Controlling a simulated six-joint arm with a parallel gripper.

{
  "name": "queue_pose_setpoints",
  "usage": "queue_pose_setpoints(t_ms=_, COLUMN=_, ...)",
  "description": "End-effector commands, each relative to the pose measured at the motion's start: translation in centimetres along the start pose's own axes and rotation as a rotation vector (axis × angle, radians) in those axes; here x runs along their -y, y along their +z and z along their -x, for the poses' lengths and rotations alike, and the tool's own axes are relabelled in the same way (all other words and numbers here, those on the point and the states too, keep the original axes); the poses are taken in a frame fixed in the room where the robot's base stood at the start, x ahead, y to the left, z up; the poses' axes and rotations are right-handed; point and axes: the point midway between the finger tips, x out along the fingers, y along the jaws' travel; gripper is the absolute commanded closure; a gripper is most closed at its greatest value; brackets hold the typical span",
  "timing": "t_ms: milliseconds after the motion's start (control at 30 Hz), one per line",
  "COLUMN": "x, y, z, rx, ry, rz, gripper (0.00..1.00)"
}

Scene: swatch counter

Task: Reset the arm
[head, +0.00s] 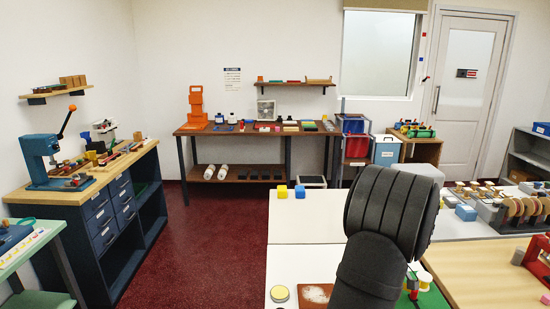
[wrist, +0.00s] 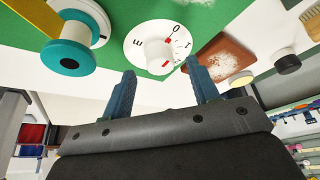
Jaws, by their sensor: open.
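My gripper (wrist: 160,68) shows in the wrist view with its two blue fingers apart and nothing between them. I cannot tell whether the fingertips touch the dial. In the head view my black arm rises in the right foreground and hides part of the counter. My gripper does not show in that view.
A spool with a teal rim (wrist: 68,58) stands beside the dial. A brown tray (wrist: 214,60) with white grains and a round tin (wrist: 242,80) lie on the other side. Yellow (head: 282,191) and blue (head: 300,192) blocks sit on the white counter (head: 305,225), whose middle is clear.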

Motion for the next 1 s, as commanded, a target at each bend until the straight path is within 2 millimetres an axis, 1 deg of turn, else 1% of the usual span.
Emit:
queue_pose_setpoints(t_ms=33, x=0.0, y=0.0, z=-0.8, rx=0.001, ry=-0.002, rz=0.000, gripper=0.45)
queue_pose_setpoints(t_ms=100, x=0.0, y=0.0, z=-1.4, rx=0.001, ry=-0.002, rz=0.000, gripper=0.45)
queue_pose_setpoints(t_ms=233, x=0.0, y=0.0, z=-2.2, rx=0.000, ry=0.000, rz=0.000, gripper=0.45)
queue_pose_setpoints(t_ms=633, x=0.0, y=0.0, z=-2.2, rx=0.000, ry=0.001, rz=-0.001, gripper=0.45)
queue_pose_setpoints(t_ms=733, x=0.0, y=0.0, z=-1.7, rx=0.000, ry=0.002, rz=0.000, gripper=0.45)
queue_pose_setpoints(t_ms=833, x=-0.1, y=0.0, z=-0.5, rx=0.000, ry=0.003, rz=0.000, gripper=0.45)
queue_pose_setpoints(t_ms=1000, x=-0.1, y=0.0, z=2.6, rx=-0.001, ry=0.004, rz=0.001, gripper=0.45)
